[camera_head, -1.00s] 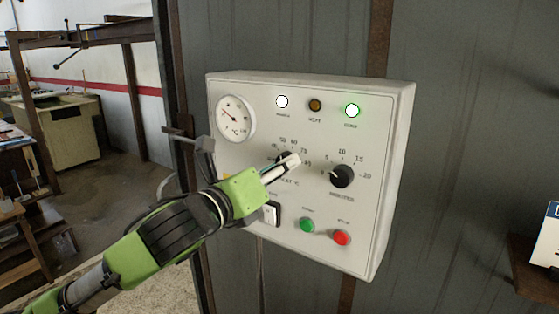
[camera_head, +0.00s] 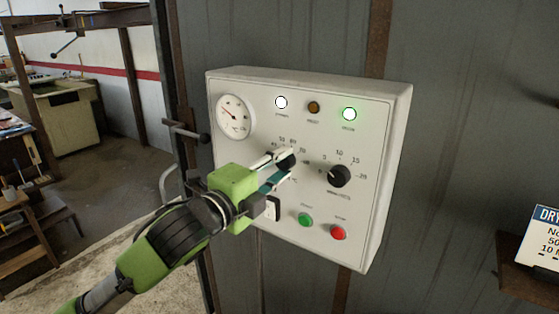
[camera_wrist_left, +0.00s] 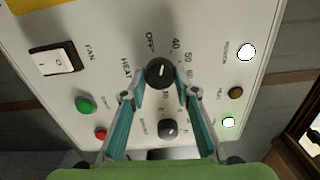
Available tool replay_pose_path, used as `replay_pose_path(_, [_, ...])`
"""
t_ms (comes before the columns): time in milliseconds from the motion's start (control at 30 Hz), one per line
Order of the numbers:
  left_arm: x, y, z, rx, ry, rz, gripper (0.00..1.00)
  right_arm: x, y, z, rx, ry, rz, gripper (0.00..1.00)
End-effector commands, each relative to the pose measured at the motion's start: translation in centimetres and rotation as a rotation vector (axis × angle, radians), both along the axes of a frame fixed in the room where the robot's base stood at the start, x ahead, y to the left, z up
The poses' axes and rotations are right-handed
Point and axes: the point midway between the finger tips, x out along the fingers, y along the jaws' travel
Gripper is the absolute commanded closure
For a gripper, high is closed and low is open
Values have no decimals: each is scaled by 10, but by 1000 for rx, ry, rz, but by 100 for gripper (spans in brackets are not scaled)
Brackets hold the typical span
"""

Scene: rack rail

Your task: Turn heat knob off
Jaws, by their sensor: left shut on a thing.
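The black heat knob (camera_head: 287,160) is on the white control panel (camera_head: 240,165), partly hidden by my left gripper (camera_head: 281,165) in the head view. In the left wrist view the heat knob (camera_wrist_left: 160,71) sits between the teal fingers of my left gripper (camera_wrist_left: 160,82), which are shut on its sides. Its small white mark points up, between the OFF label (camera_wrist_left: 150,42) and the 40 label (camera_wrist_left: 176,45). My right gripper is in neither view.
The minutes knob (camera_head: 339,176) is to the right. The green button (camera_head: 305,219) and red button (camera_head: 338,232) are below, and the fan switch (camera_head: 272,208) is near my gripper. A dial gauge (camera_head: 235,115) and several lamps are above. A white sign (camera_head: 541,240) stands at far right.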

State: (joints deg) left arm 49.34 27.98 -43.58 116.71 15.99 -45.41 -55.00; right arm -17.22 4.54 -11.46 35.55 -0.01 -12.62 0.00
Motion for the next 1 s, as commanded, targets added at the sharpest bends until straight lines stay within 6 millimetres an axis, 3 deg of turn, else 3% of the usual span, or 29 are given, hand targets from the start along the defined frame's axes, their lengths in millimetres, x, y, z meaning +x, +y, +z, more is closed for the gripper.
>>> replay_pose_path(500, [1, 1, 2, -330, 221, 2, 94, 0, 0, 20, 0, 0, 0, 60])
replay_pose_path(1000, [1, 1, 1, -421, 283, 1, 93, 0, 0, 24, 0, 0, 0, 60])
